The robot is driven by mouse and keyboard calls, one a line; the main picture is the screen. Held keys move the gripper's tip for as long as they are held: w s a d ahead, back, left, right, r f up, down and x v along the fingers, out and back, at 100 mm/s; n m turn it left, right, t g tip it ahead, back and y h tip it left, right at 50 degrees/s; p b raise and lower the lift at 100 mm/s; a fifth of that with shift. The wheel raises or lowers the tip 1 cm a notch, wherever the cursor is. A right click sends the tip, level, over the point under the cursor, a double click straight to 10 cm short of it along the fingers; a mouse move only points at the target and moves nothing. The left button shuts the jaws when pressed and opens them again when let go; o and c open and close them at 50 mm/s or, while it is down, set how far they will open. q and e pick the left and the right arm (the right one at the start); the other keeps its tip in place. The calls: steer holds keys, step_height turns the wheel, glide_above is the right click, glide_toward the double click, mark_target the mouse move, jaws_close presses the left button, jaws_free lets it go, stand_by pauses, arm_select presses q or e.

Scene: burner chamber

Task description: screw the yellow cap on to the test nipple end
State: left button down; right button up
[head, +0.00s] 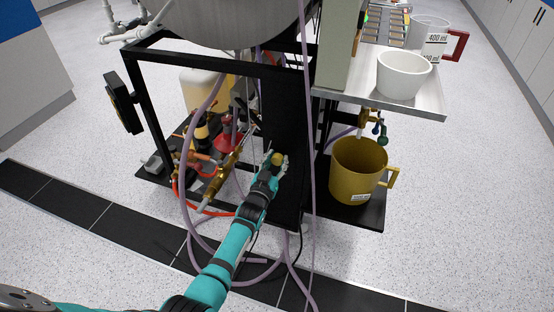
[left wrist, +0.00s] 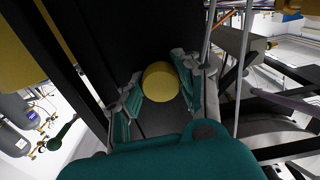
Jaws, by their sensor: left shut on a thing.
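My left gripper (head: 278,161) reaches in from below in the head view, in front of the black panel of the frame. It is shut on the yellow cap (head: 277,158), a short round piece. In the left wrist view the cap (left wrist: 160,82) sits between the two fingers of the left gripper (left wrist: 160,88), its round face showing. Brass pipe fittings (head: 213,186) lie to the left of the gripper, low in the frame, apart from the cap. I cannot tell which part of them is the test nipple. My right gripper is not in view.
The black frame (head: 150,110) carries a large metal vessel (head: 225,20). Purple hoses (head: 186,190) hang in front and loop onto the floor. A mustard-coloured jug (head: 352,175) stands on the lower shelf at right. A white bowl (head: 402,78) is on the steel shelf above.

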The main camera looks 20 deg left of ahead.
arm_select(q)
steer(key=shift+w+r+m, duration=0.1)
steer(key=shift+r+m, duration=0.05)
steer(key=shift+m, duration=0.65)
steer(key=shift+m, duration=0.6)
steer(key=c, duration=1.3)
jaws_free()
steer(key=shift+m, duration=0.4)
steer(key=o, duration=0.4)
steer(key=shift+o, duration=0.2)
